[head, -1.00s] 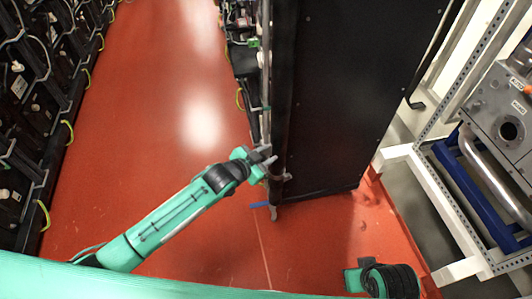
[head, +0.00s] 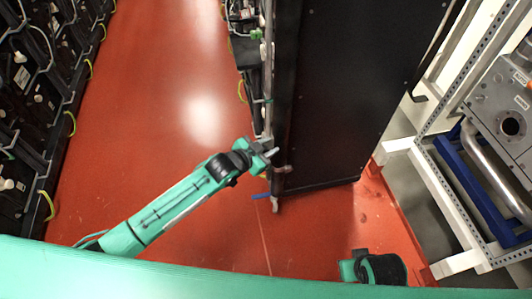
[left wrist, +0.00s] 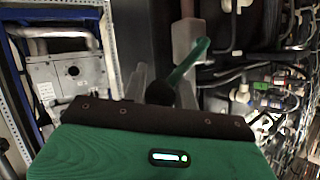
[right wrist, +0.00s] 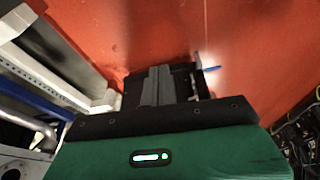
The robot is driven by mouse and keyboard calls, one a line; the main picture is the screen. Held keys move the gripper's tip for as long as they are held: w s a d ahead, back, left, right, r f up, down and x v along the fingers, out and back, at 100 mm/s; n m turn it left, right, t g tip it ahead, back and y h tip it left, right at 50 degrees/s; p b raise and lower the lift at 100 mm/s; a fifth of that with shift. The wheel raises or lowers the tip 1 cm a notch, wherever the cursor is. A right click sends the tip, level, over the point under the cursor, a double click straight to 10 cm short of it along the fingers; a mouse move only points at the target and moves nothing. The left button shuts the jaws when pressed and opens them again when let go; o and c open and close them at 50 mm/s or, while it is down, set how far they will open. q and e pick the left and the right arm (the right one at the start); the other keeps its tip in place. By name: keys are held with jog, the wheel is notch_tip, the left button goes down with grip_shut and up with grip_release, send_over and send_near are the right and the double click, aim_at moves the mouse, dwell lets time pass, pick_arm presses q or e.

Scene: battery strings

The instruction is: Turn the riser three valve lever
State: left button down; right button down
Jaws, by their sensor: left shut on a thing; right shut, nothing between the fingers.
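My left gripper (head: 268,147) is at the pipework on the near end of the dark rack. In the left wrist view its fingers (left wrist: 162,90) are closed around the dark end of a green valve lever (left wrist: 190,62), which slants up to a pale valve body (left wrist: 186,38). In the head view the gripper hides this lever. No riser number is readable. A blue lever (head: 261,196) sits lower on the same pipework, and it shows in the right wrist view (right wrist: 210,68). My right gripper (right wrist: 156,86) is shut and empty, low at the right.
A large black panel (head: 355,90) stands right of the pipework. A white frame (head: 440,200) with metal equipment (head: 505,120) is at the far right. Battery racks (head: 30,100) line the left. The red floor (head: 150,110) between is clear.

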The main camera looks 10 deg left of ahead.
pick_arm(q)
jog(key=shift+s+f, duration=0.1)
jog(key=shift+f, duration=0.2)
pick_arm(e)
jog(key=w+a+f+n+t+h, duration=0.5)
jog(key=w+a+f+n+h, duration=0.15)
jog(key=w+n, duration=0.45)
pick_arm(q)
jog(key=shift+a, duration=0.1)
pick_arm(e)
jog(key=w+a+r+n+t+y, duration=0.2)
jog(key=a+n+t+y, duration=0.4)
jog(key=a+n, duration=0.4)
jog(key=w+a+r+n+t+y, duration=0.2)
jog(key=w+a+n+t+y, duration=0.15)
jog(key=a+n+t, duration=0.7)
jog(key=w+r+n+g, duration=0.2)
jog(key=w+r+g, duration=0.1)
jog(key=w+r, duration=0.4)
jog(key=shift+w+d, duration=0.2)
jog(key=shift+w, duration=1.2)
